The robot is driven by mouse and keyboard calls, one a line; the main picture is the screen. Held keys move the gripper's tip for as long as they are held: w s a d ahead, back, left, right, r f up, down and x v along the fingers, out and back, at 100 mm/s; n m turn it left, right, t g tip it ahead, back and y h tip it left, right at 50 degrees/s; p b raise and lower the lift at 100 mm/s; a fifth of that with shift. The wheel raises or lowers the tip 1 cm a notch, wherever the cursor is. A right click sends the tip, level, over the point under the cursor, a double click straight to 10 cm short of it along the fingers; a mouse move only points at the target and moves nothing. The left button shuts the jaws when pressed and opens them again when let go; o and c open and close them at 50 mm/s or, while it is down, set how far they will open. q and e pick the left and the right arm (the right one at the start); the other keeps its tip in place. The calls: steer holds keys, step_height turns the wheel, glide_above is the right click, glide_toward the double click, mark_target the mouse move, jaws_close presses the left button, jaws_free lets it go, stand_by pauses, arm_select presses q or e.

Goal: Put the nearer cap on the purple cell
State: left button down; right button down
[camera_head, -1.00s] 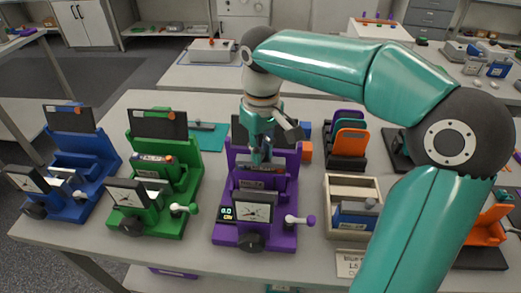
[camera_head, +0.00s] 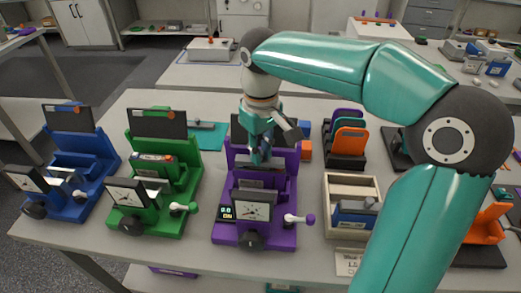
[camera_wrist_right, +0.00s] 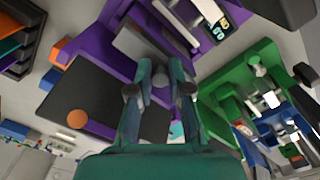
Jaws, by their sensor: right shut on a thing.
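The purple cell (camera_head: 285,185) is a purple stand in the middle of the table, with a dial gauge, a small display and a lever knob at its front. My right gripper (camera_head: 259,158) reaches down into it between the dark back panel and the gauge. In the wrist view the gripper (camera_wrist_right: 160,88) is shut on a small grey piece, seemingly the cap (camera_wrist_right: 159,70), close over a grey plate in the purple cell (camera_wrist_right: 95,45). The fingers hide much of it, so I cannot tell how fully it is seated. My left gripper is out of view.
A green stand (camera_head: 187,183) and a blue stand (camera_head: 92,165) are to the left. A wooden box (camera_head: 350,186) holding blue pieces and a rack of coloured plates (camera_head: 348,145) are to the right. Orange and blue blocks (camera_head: 306,150) lie behind.

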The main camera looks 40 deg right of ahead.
steer(key=shift+f, duration=0.45)
stand_by(0.6)
stand_by(0.4)
steer(key=c, duration=0.5)
jaws_free()
steer(key=shift+c, duration=0.2)
steer(key=shift+r, duration=0.15)
steer(key=shift+r+p, duration=3.1)
steer(key=shift+r, duration=0.35)
jaws_close()
